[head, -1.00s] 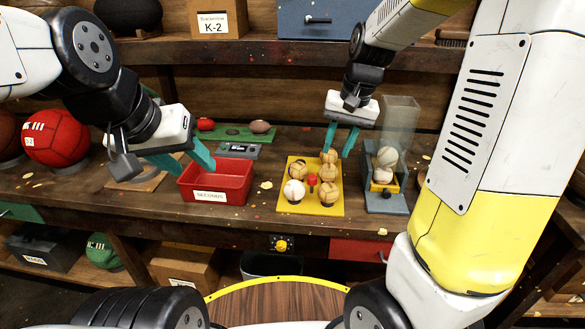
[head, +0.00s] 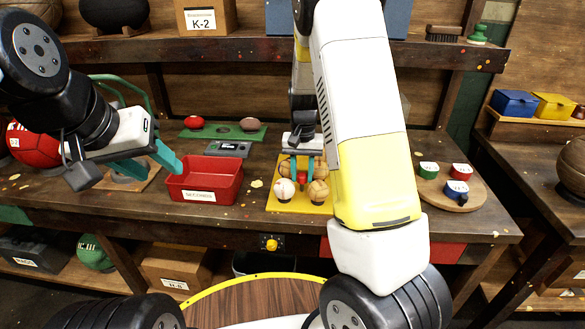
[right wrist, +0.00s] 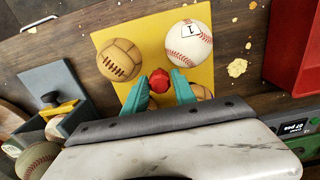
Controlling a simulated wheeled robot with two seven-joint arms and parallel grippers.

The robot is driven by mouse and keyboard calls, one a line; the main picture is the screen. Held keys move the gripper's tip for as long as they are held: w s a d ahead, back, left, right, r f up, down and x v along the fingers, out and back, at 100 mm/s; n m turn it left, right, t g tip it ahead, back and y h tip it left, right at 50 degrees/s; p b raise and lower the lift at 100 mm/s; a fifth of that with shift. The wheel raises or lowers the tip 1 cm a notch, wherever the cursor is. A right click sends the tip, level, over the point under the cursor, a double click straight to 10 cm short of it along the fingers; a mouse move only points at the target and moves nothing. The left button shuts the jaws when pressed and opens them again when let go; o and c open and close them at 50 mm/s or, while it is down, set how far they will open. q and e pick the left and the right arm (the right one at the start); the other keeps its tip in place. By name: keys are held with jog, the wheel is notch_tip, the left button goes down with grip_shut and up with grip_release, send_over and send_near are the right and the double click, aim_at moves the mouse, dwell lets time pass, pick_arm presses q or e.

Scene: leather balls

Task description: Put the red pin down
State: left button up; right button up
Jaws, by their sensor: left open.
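The red pin (right wrist: 159,80) stands amid the balls on the yellow board (right wrist: 199,78); it also shows in the head view (head: 303,175). My right gripper (right wrist: 160,88) is over the board, its teal fingers close on both sides of the pin, shut on it. Whether the pin's foot touches the board is hidden. Around it are a white baseball (right wrist: 189,43), a brown laced ball (right wrist: 118,60) and more balls partly hidden by the fingers. My left gripper (head: 150,165) is open and empty, left of the red bin.
The red bin (head: 237,186) stands left of the board. A green tray (head: 225,131) and a grey scale (head: 229,149) are behind it. A round wooden board (head: 437,193) with small cups lies at the right. My right arm hides part of the bench.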

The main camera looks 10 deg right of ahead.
jog(key=shift+f, duration=0.6)
grip_shut()
jog(key=shift+r, duration=0.1)
